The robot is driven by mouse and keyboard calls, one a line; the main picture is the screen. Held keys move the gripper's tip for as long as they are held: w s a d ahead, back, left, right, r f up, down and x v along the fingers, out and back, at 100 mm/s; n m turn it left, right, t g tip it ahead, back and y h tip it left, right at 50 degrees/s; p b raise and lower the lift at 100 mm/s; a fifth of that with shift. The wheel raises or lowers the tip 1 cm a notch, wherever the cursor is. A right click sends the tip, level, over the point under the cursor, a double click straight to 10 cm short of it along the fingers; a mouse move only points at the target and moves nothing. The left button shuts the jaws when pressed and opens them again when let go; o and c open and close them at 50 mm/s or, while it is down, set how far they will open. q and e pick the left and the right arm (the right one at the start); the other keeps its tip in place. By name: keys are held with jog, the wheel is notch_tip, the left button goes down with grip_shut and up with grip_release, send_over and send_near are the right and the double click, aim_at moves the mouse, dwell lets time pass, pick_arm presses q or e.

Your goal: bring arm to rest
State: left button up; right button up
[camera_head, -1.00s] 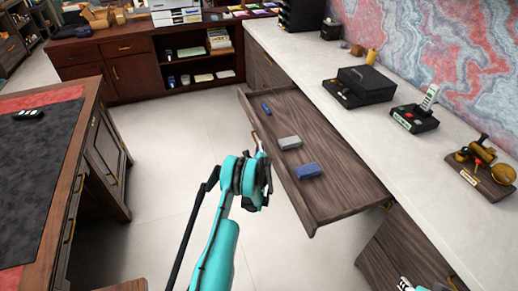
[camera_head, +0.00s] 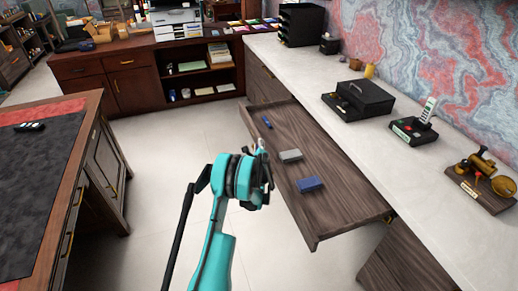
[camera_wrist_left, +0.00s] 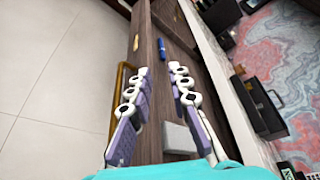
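My left arm (camera_head: 226,225) is teal and comes up from the bottom middle of the head view. It reaches to the left side of an open wooden drawer (camera_head: 345,205). The left gripper's fingers are mostly hidden behind the wrist in the head view. In the left wrist view the left gripper (camera_wrist_left: 159,73) has its two fingers apart with nothing held between them. It is close to the drawer's front and its brass handle (camera_wrist_left: 121,85). My right gripper is not in view.
The drawer holds a blue box (camera_head: 310,184), a grey box (camera_head: 290,155) and a small blue item (camera_head: 267,122). A white counter (camera_head: 370,135) carries a black box (camera_head: 364,97), a phone (camera_head: 427,112) and a brass instrument (camera_head: 483,165). A desk (camera_head: 92,125) stands left; floor between is clear.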

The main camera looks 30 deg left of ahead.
pick_arm(q)
jog(key=shift+f, duration=0.15)
jog(key=s+d+r+n+g+h, duration=0.1)
jog(key=s+d+r+n+h, duration=0.1)
jog(key=s+d+r+n, duration=0.5)
jog(key=s+d+r+n+g+h, duration=0.25)
jog(key=s+d+r, duration=0.45)
jog(key=d+r, duration=0.45)
jog(key=s+d+f+n+h, duration=0.1)
jog(key=s+d+n, duration=0.1)
jog(key=s+d, duration=0.3)
jog(key=s+d+f+n+g+h, duration=0.1)
jog(key=s+d+n, duration=0.2)
jog(key=s, duration=1)
jog(key=s+d+f+n+g+h, duration=0.1)
jog(key=s+d+n+h, duration=0.1)
jog(key=s+d, duration=0.6)
jog(key=shift+s+n, duration=0.65)
jog(key=shift+s, duration=0.1)
